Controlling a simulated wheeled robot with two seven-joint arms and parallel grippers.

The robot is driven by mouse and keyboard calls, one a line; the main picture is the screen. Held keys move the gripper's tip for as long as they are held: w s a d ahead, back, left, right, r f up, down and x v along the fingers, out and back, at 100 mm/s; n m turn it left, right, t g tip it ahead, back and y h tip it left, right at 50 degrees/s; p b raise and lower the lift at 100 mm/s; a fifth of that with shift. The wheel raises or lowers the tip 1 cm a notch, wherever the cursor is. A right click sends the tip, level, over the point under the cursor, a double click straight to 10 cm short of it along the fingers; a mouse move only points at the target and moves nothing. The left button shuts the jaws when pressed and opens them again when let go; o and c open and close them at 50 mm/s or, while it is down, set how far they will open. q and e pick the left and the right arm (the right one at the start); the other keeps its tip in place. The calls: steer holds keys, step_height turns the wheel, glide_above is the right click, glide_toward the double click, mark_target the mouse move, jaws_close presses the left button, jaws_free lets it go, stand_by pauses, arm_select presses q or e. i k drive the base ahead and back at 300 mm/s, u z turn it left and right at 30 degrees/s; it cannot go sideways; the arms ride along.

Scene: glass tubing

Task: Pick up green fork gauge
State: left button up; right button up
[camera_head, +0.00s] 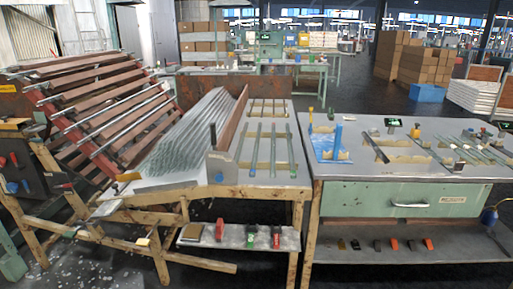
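I cannot make out for sure which thing is the green fork gauge. A small dark green piece (251,236) lies on the lower shelf under the left-hand table, between a red piece (219,230) and a red piece with dark green (276,238). It is too small to tell whether it has a fork shape. Neither of my grippers is in view.
The left table (270,186) bears a sloped stack of glass tubes (190,135). The right table (440,172) bears a blue stand (328,143) and loose tubes; several small pieces lie on its lower shelf (460,249). A tilted rack (95,105) stands left.

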mark_target(251, 232)
steer(key=k, duration=0.35)
steer(key=z, duration=1.2)
steer(key=i, duration=1.15)
steer(key=u, duration=0.4)
